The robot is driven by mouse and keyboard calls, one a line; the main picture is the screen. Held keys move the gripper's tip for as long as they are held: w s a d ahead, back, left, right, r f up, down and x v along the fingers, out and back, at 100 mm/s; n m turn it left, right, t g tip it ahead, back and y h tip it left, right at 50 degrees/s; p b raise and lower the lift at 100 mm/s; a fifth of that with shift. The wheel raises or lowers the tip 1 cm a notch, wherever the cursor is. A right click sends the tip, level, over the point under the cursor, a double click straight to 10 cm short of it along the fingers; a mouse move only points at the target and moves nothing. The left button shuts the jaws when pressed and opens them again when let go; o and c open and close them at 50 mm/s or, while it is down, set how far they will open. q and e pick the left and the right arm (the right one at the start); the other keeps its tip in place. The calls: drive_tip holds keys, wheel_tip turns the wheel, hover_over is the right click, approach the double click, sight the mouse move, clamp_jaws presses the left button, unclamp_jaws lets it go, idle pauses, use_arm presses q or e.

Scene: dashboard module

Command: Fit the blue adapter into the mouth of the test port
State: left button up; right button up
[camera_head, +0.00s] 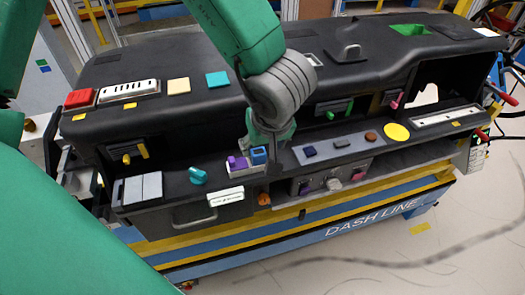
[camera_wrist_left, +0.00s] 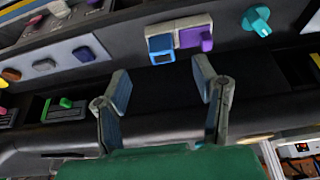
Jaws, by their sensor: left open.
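A small blue block (camera_head: 258,155), which looks like the blue adapter, sits at the right end of a pale block (camera_head: 243,169) on the dashboard's front ledge, beside a purple piece (camera_head: 237,163). In the left wrist view the blue block (camera_wrist_left: 161,48) stands at the end of the pale block, next to the purple piece (camera_wrist_left: 195,37). I cannot tell which part is the test port or whether its mouth is filled. My left gripper (camera_head: 271,138) is just above and behind the blue block. In the wrist view its spread fingers (camera_wrist_left: 163,85) hold nothing, and the blue block lies beyond their tips.
A teal knob (camera_head: 198,176) stands left of the pale block. A grey panel (camera_head: 342,147) with several buttons lies to the right on the ledge. The black dashboard top (camera_head: 185,105) rises behind, with an overhang near my gripper. A white label (camera_head: 226,197) is on the front.

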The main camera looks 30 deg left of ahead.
use_arm(q)
drive_tip(key=v, duration=0.5)
drive_tip(key=shift+d+r, duration=0.15)
idle(0.3)
